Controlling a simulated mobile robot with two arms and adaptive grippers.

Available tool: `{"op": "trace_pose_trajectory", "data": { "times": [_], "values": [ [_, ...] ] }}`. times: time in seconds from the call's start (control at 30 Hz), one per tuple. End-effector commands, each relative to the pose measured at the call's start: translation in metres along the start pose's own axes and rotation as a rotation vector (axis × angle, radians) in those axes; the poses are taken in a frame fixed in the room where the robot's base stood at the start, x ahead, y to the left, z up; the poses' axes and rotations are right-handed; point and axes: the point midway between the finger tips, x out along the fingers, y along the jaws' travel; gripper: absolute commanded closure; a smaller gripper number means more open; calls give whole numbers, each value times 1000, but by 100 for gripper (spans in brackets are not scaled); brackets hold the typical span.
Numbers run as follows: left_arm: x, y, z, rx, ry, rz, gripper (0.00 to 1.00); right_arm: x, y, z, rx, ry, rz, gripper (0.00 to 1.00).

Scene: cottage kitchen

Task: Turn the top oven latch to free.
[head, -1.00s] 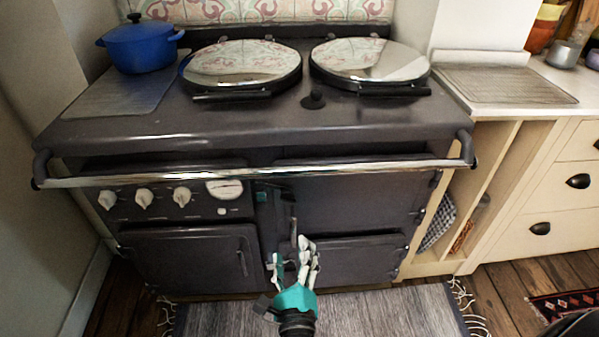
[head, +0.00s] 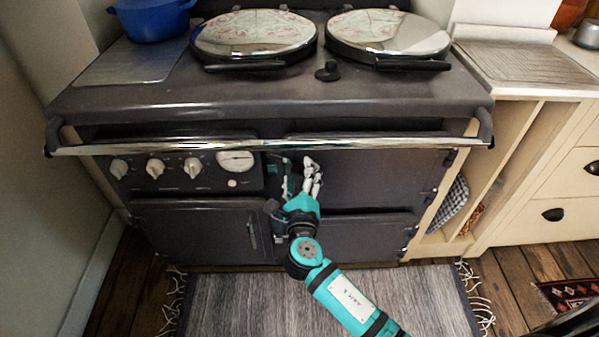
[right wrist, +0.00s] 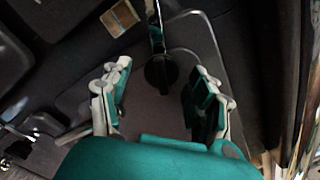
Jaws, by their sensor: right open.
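The top oven door (head: 375,180) is a dark panel under the chrome rail on the stove's right half, and it looks shut. My right gripper (head: 298,170) is in front of its left edge, fingers pointing at the stove. In the right wrist view, the top oven latch (right wrist: 160,72) has a round black base and a metal lever running toward the top of the picture. My right gripper (right wrist: 160,80) is open around it, one finger on each side, with gaps visible. The head view hides the latch behind my gripper. My left gripper is out of view.
The chrome rail (head: 290,147) crosses the stove front just above my right gripper. The lower left door has its own handle (head: 252,232). White knobs (head: 155,168) and a dial (head: 235,161) are to the left. A grey rug (head: 240,300) lies in front.

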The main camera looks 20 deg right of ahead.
Motion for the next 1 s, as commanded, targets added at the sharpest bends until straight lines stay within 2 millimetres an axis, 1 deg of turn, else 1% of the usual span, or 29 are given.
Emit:
{"op": "trace_pose_trajectory", "data": {
  "times": [0.03,0.1,0.2,0.47,0.57,0.93,1.0],
  "values": [
    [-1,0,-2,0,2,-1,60,6,0,0,0,0,-1,39],
    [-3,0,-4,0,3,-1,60,12,0,0,0,-1,0,39],
    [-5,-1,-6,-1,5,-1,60,16,0,0,1,0,1,39],
    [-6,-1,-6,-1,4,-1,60,18,0,0,1,0,1,39],
    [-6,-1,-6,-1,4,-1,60,17,0,0,1,0,1,50],
    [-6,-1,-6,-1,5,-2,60,17,0,0,1,0,1,98],
    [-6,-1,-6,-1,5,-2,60,17,0,0,1,0,1,100]
  ]
}}
